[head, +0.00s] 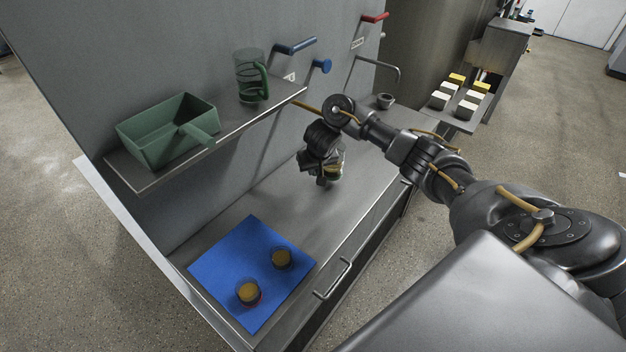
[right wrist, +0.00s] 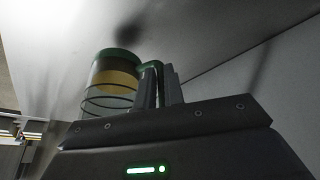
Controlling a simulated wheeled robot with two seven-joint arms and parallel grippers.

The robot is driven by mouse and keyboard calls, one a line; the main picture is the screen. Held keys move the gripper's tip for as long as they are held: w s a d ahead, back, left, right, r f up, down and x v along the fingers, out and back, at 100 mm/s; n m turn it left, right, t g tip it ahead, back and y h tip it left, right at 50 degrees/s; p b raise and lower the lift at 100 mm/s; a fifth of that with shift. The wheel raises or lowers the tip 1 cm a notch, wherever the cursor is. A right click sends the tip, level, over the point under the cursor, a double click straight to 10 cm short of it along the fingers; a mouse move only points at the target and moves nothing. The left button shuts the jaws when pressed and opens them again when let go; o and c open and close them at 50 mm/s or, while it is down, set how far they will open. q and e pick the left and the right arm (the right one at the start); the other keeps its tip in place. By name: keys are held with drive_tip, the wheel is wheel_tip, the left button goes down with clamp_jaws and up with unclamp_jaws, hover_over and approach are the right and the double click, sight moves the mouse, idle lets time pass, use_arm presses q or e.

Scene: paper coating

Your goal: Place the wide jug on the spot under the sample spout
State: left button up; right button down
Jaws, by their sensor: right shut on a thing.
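My right gripper (head: 322,172) is shut on the wide jug (head: 334,174), low over the steel counter (head: 285,205). In the head view the gripper and wrist hide most of the jug. In the right wrist view the jug (right wrist: 115,82) is clear-walled with a green rim, dark bands and amber contents. Its green handle (right wrist: 150,66) is between the fingers. I cannot tell whether the jug touches the counter. A thin curved metal spout (head: 384,62) comes from the wall farther back. My left gripper is not in view.
A shelf (head: 150,184) on the wall holds a green scoop-like bin (head: 165,135) and a tall green-handled jug (head: 252,80). A blue mat (head: 232,250) bears two amber-filled cups (head: 281,258). Blue (head: 295,46) and red (head: 375,17) handles stick out above. The counter's middle is clear.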

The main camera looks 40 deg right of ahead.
drive_tip(key=f+b, duration=0.3)
drive_tip(key=f, duration=0.1)
drive_tip(key=shift+w, duration=0.25)
drive_tip(key=shift+r, duration=0.2)
drive_tip(key=shift+f, duration=0.1)
drive_tip(key=c, duration=1.5)
unclamp_jaws()
drive_tip(key=shift+f, duration=0.15)
